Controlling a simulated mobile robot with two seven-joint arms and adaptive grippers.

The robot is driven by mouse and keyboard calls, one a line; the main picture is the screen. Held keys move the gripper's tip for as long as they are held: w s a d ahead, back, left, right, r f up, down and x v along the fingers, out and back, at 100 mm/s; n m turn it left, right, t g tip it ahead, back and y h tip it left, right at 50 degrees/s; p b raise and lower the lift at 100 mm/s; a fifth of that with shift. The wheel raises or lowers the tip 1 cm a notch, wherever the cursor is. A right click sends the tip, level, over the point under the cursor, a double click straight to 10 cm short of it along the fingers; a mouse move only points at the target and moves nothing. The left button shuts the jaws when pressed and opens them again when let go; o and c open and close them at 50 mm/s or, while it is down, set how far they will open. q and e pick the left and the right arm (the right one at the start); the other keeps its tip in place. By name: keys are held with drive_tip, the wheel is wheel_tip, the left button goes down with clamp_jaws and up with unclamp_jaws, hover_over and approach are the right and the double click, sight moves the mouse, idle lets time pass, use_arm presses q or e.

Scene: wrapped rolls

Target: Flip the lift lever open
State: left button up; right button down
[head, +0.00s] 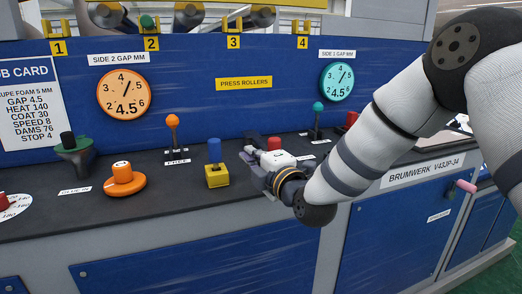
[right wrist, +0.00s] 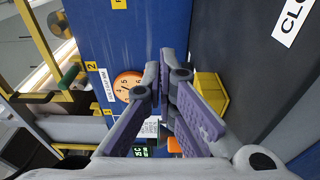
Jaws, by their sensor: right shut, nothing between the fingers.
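No readable label marks the lift lever, so I cannot tell which control it is. On the dark console top stand a blue upright handle (head: 215,150) on a yellow base (head: 217,176), an orange-knobbed lever (head: 173,133) and a teal-knobbed lever (head: 317,118). My right gripper (head: 246,155) is shut and empty just right of the blue handle, above the console. In the right wrist view its fingers (right wrist: 166,72) show in front of the yellow base (right wrist: 211,92); the blue handle is not clearly visible there. My left gripper is not in view.
A red knob (head: 274,143) lies just behind my right gripper, and another red one (head: 351,119) stands farther right. A blue panel with round gauges rises behind. A pink handle (head: 466,186) sticks out at front right.

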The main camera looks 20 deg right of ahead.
drive_tip(key=w, duration=0.4)
drive_tip(key=shift+a+f+b, duration=0.3)
drive_tip(key=shift+a, duration=0.05)
drive_tip(key=d, duration=0.2)
drive_tip(key=s+d, duration=0.1)
drive_tip(key=shift+d+r+p, duration=0.3)
drive_tip(key=shift+d+r, duration=0.05)
drive_tip(key=shift+r, duration=0.05)
drive_tip(key=shift+d+f, duration=0.1)
drive_tip(key=shift+d, duration=0.05)
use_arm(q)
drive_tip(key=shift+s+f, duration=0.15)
